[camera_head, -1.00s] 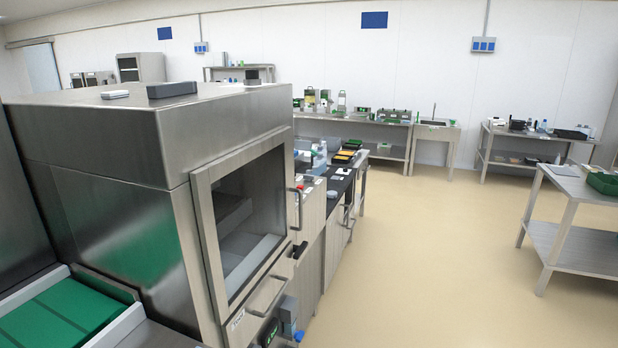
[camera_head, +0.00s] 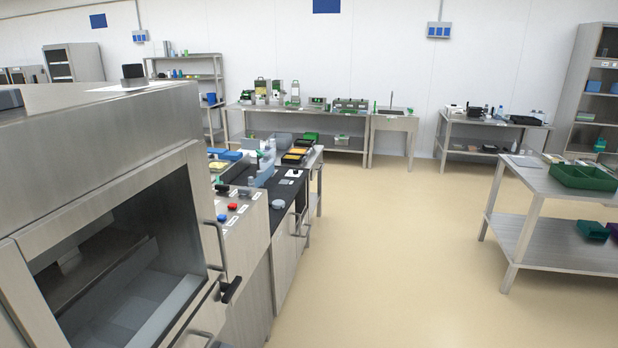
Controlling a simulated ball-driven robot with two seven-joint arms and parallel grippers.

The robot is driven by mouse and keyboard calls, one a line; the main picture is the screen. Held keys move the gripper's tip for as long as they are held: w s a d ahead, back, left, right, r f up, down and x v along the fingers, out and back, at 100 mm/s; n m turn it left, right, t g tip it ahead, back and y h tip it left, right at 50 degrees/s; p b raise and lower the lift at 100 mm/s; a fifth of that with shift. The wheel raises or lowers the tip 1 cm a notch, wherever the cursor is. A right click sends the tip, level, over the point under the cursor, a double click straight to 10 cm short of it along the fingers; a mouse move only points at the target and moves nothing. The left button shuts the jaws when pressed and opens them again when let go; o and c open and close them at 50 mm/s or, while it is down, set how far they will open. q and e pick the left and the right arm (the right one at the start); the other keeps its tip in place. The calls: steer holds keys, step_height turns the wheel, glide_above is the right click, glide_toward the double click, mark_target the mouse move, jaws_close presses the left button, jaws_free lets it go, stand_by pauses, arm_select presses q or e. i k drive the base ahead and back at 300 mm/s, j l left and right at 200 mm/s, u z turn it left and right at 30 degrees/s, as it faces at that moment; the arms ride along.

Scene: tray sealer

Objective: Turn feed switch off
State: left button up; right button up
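The steel tray sealer (camera_head: 100,150) with a windowed door fills the left side of the view. A control panel (camera_head: 240,215) stands just beyond its door. On the panel I see a red button (camera_head: 232,206), a blue button (camera_head: 221,218) and a black control (camera_head: 222,189), with small white labels too small to read. A black handle (camera_head: 231,289) sticks out from the front, lower down. I cannot tell which control is the feed switch, or its setting. Neither of my grippers is in view.
A black-topped counter (camera_head: 286,198) continues behind the panel, holding bottles and trays. Steel tables line the back wall. A steel table (camera_head: 540,180) with a green crate (camera_head: 583,176) stands at the right. The beige floor (camera_head: 410,250) between is clear.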

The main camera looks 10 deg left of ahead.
mark_target(245, 191)
steer(key=i+l, duration=0.1)
steer(key=i, duration=0.8)
steer(key=i+l, duration=0.1)
steer(key=i, duration=0.85)
